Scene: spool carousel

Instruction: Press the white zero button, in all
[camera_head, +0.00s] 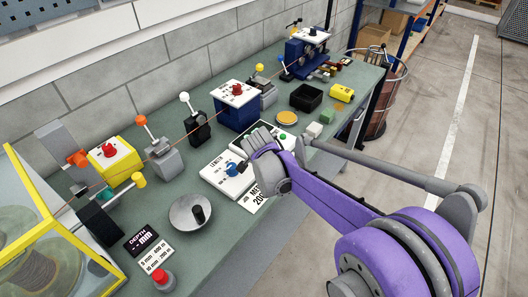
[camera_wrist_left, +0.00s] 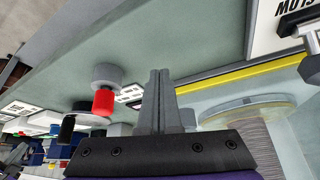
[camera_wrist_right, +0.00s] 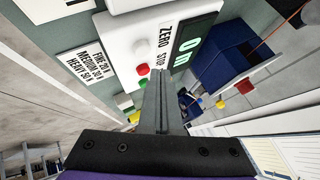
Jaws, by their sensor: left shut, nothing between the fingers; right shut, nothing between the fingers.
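In the right wrist view, a light counter box (camera_wrist_right: 115,45) carries a green-lit display (camera_wrist_right: 190,50) and the printed words ZERO and STOP. A white round button (camera_wrist_right: 139,46) sits beside ZERO, with a red button (camera_wrist_right: 141,69) near STOP and a green button (camera_wrist_right: 140,84) further down. My right gripper (camera_wrist_right: 158,72) is shut and empty, its tips close to the red and green buttons in the picture; contact cannot be told. In the head view my right gripper (camera_head: 263,138) partly hides the counter. My left gripper (camera_wrist_left: 159,73) is shut and empty, seen only in the left wrist view.
On the bench (camera_head: 178,195) stand a white LENGTH panel (camera_head: 226,181), a grey dish (camera_head: 187,217) and a red button on a grey base (camera_head: 162,279). A blue machine (camera_head: 237,110) stands behind my right gripper. A yellow-framed case (camera_head: 45,250) fills the left corner.

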